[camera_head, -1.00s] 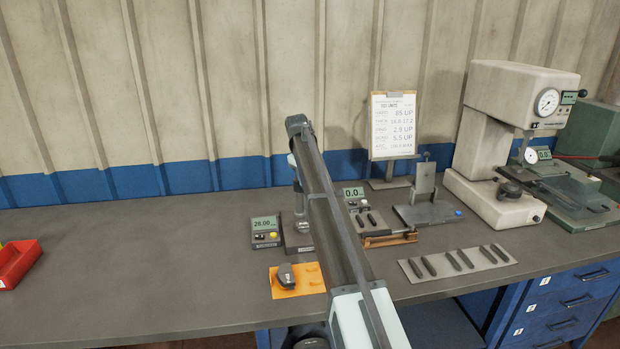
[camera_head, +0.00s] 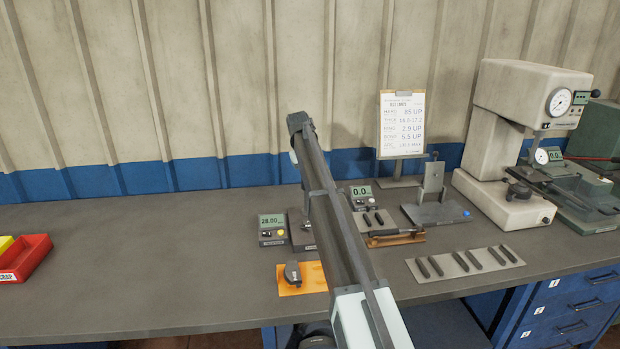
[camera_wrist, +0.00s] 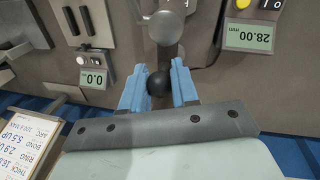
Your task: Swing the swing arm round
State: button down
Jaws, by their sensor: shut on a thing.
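The swing arm's round black knob (camera_wrist: 158,83) sits between the blue fingers of my gripper (camera_wrist: 158,76) in the wrist view. My gripper is shut on it, with one finger on each side. Just beyond the knob is a round grey metal part (camera_wrist: 166,26), seen from above on its stand. How the knob joins that part is hard to tell. In the head view the stand's base (camera_head: 301,232) shows beside my arm, which hides most of the swing arm and the gripper.
A display reading 28.00 mm (camera_head: 272,228) stands left of the stand. A 0.0 display (camera_head: 361,193) and a small fixture (camera_head: 432,195) stand to the right. An orange mat (camera_head: 313,277) lies in front. A red bin (camera_head: 25,258) is far left, with bare bench between.

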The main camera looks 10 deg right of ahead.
jog(key=c, duration=0.9)
grip_release()
jog(key=shift+r, duration=0.1)
notch_tip(320, 180, up, 13)
jog(key=a, duration=0.2)
jog(key=shift+s+a+r, duration=0.2)
jog(key=shift+s+a, duration=0.1)
jog(key=shift+a, duration=0.05)
jog(key=shift+o, duration=0.3)
